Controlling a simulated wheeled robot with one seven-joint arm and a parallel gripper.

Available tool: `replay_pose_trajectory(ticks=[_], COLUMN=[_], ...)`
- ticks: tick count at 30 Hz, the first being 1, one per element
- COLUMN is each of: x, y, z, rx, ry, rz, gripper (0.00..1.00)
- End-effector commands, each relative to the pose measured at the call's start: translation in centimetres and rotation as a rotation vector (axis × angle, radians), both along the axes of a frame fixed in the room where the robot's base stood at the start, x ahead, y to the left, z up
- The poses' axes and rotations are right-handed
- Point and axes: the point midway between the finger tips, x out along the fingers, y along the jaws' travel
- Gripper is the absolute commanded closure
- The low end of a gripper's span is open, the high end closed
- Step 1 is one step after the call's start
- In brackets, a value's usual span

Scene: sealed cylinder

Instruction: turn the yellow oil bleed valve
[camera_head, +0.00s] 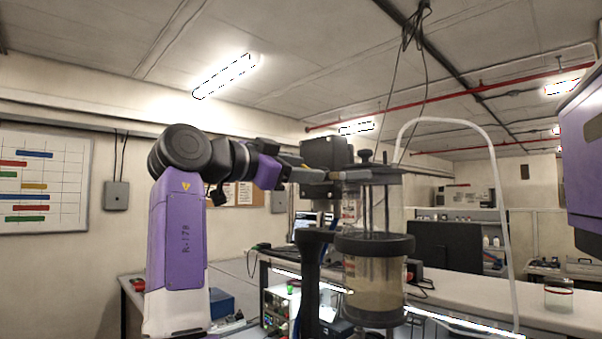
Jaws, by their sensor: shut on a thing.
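The sealed cylinder (374,287) stands at centre right, a clear vessel with a dark upper collar and cloudy amber fluid inside. Thin rods rise from it to a grey top plate (388,174) with a black knob (367,156). A black block (327,154) sits at the plate's left end. My gripper (303,174) comes in from the left at the block's height, its fingers at the block's left side. It is shut on what appears to be the yellow oil bleed valve. The valve is mostly hidden by the fingers; only a faint yellowish tint shows there.
A black upright stand (311,280) rises left of the cylinder. A white hose (497,200) arches over the right side to the bench (480,305). A glass jar (558,295) stands at the bench's right. Dark cables hang from the ceiling above the cylinder.

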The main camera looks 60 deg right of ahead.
Motion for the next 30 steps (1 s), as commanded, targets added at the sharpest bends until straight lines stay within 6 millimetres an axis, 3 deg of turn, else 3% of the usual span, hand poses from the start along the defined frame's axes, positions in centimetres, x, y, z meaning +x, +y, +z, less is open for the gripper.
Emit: replay_pose_trajectory(ticks=[30], x=[-1.7], y=[0.5], z=[0.4], rx=[-0.231], ry=[-0.882], rz=[-0.001], gripper=[0.91])
